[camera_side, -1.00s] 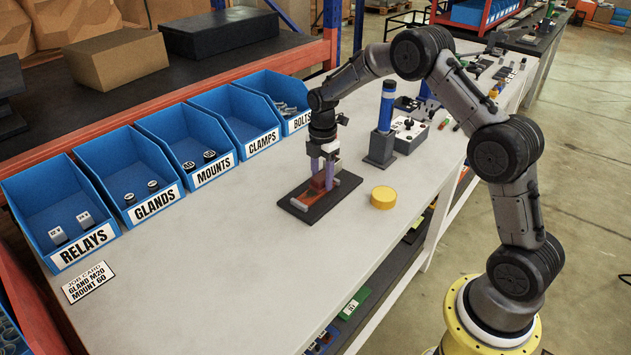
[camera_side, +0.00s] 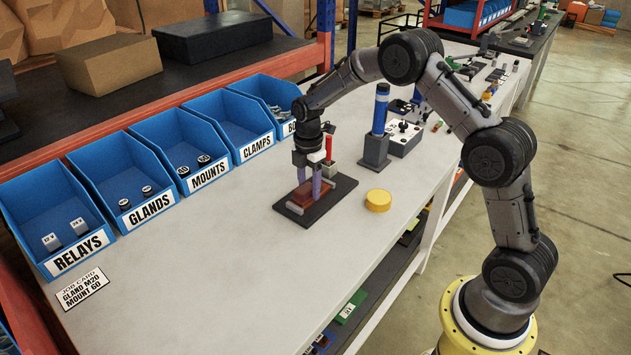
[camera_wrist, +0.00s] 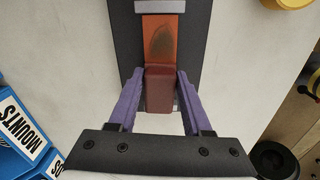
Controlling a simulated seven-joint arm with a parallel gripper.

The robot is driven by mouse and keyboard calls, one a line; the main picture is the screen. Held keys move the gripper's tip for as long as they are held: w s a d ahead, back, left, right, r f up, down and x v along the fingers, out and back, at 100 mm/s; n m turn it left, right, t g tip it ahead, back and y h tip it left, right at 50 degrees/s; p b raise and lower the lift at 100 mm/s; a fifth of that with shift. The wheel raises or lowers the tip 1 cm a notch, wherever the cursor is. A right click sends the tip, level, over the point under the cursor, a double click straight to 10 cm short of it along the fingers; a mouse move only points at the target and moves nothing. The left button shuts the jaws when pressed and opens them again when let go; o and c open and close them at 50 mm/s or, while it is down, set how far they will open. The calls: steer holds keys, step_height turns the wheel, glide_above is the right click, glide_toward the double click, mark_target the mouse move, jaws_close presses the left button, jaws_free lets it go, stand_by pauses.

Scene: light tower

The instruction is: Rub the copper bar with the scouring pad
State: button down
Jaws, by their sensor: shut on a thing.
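The copper bar (camera_wrist: 160,38) lies along a dark base plate (camera_wrist: 124,30), with a dark tarnish patch on its face. A pale clamp piece (camera_wrist: 160,6) crosses its far end in the wrist view. My gripper (camera_wrist: 158,88) is shut on the dark red scouring pad (camera_wrist: 158,92), with one purple finger on each side. The pad is over the bar's near part and hides it there. It appears to rest on the bar, but I cannot tell the contact for certain. In the side view, my gripper (camera_side: 310,183) points down over the base plate (camera_side: 338,189).
A yellow round puck (camera_side: 378,200) sits right of the plate. A blue-topped post (camera_side: 379,110) and a red upright piece (camera_side: 328,148) stand behind. Blue labelled bins (camera_side: 137,180) line the left.

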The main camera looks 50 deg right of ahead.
mark_target(297, 206)
steer(key=a, duration=0.5)
steer(key=shift+f, duration=0.1)
step_height(297, 206, up, 8)
steer(key=shift+d+r, duration=0.15)
steer(key=shift+r, duration=0.05)
stand_by(0.3)
steer(key=shift+f, duration=0.1)
stand_by(0.4)
steer(key=shift+w+a+f, duration=0.1)
steer(key=shift+a+f, duration=0.3)
steer(key=shift+f, duration=0.6)
steer(key=shift+s+a+f, duration=0.1)
steer(key=shift+a+f, duration=0.25)
steer(key=shift+f, duration=0.7)
steer(key=shift+w+a+f, duration=0.1)
steer(key=shift+a+f, duration=0.3)
steer(key=shift+f, duration=0.6)
steer(key=shift+f, duration=0.8)
steer(key=shift+d, duration=0.1)
